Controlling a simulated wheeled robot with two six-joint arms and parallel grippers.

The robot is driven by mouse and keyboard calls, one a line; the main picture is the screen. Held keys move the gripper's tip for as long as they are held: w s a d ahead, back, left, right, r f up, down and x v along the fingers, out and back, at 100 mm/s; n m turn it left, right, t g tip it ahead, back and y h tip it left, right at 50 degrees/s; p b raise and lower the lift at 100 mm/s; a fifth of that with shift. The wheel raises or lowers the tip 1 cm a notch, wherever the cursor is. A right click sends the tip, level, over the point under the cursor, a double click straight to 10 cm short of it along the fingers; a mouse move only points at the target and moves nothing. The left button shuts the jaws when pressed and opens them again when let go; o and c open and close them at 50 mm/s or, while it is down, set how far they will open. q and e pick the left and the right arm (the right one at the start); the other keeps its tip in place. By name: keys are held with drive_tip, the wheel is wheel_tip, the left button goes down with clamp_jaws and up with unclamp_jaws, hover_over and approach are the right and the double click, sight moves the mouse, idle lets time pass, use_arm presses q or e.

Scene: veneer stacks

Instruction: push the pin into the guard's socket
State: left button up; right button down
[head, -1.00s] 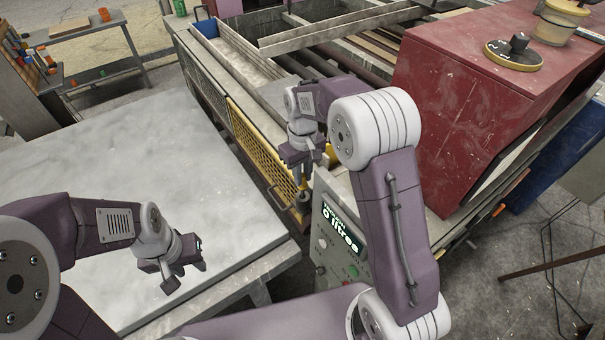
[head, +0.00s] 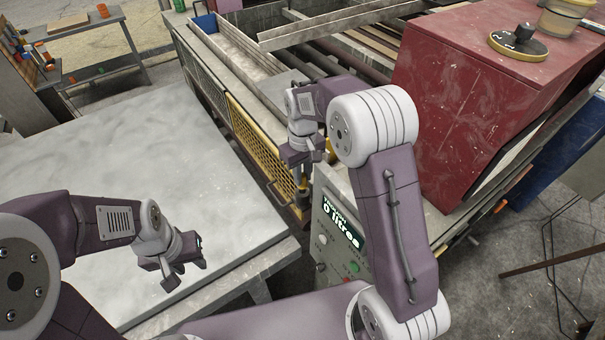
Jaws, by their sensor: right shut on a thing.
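The guard (head: 262,147) is a yellow mesh panel on the near side of the long machine. My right gripper (head: 301,168) is at the guard's right end, near the machine's control panel. It is shut on the pin, pointing down; the gripper hides most of the pin. A small grey piece (head: 303,197) shows just below the fingers, and I cannot tell whether it is the pin's end or the socket. The socket is not clearly visible, so I cannot tell how deep the pin sits. My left gripper (head: 184,274) is open and empty above the pale table.
A pale-topped table (head: 130,180) fills the left. The control panel (head: 341,232) with a lit display stands right of the guard. A red housing (head: 480,110) is at the right. A bench (head: 95,55) with tools is at the far left.

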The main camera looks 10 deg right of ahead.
drive_tip(key=shift+f+b, duration=0.85)
drive_tip(key=shift+f, duration=0.6)
drive_tip(key=c, duration=1.2)
unclamp_jaws()
drive_tip(key=shift+c, duration=0.2)
drive_tip(key=shift+r, duration=0.1)
wheel_tip(320, 180, up, 8)
drive_tip(key=shift+f+b, duration=0.1)
drive_tip(key=shift+b, duration=0.9)
drive_tip(key=shift+r, duration=0.55)
